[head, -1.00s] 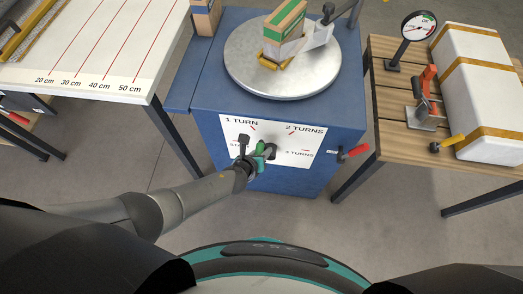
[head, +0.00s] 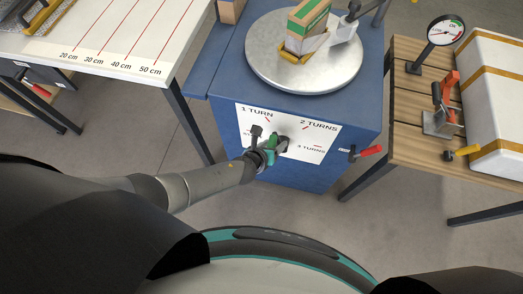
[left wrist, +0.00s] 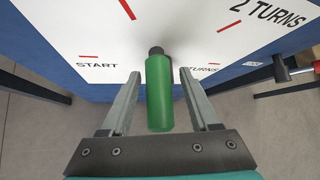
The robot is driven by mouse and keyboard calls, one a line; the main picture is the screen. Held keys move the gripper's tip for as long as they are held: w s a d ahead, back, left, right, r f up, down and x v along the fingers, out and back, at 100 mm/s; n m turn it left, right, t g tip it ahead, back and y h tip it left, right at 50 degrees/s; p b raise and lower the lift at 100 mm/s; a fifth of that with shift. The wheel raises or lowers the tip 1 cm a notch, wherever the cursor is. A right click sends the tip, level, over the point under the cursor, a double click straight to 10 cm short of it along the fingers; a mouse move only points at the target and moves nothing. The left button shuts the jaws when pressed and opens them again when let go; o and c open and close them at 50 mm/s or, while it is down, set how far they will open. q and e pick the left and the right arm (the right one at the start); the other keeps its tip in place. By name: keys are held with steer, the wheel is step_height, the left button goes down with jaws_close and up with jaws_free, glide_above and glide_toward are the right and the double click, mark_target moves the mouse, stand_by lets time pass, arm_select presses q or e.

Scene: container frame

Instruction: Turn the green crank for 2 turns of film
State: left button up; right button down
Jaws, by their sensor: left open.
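The green crank handle (left wrist: 159,95) points toward the camera in the left wrist view, with a dark tip end at the panel side. It stands between the two fingers of my left gripper (left wrist: 159,74). The fingers are open, with a gap on each side of the handle. In the head view my left gripper (head: 268,150) is at the crank, and partly hides it. The white dial panel (head: 305,150) on the blue cabinet reads 1 TURN, 2 TURNS and 3 TURNS; START shows in the wrist view. My right gripper is not in view.
A round turntable (head: 335,80) on the blue cabinet (head: 225,70) carries a box with green tape (head: 308,18). A red-handled lever (head: 368,151) sticks out at the cabinet's right. A wooden table (head: 400,130) stands right, a marked white table (head: 130,50) left.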

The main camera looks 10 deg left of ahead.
arm_select(q)
steer(key=p+v, duration=0.7)
steer(key=v, duration=0.7)
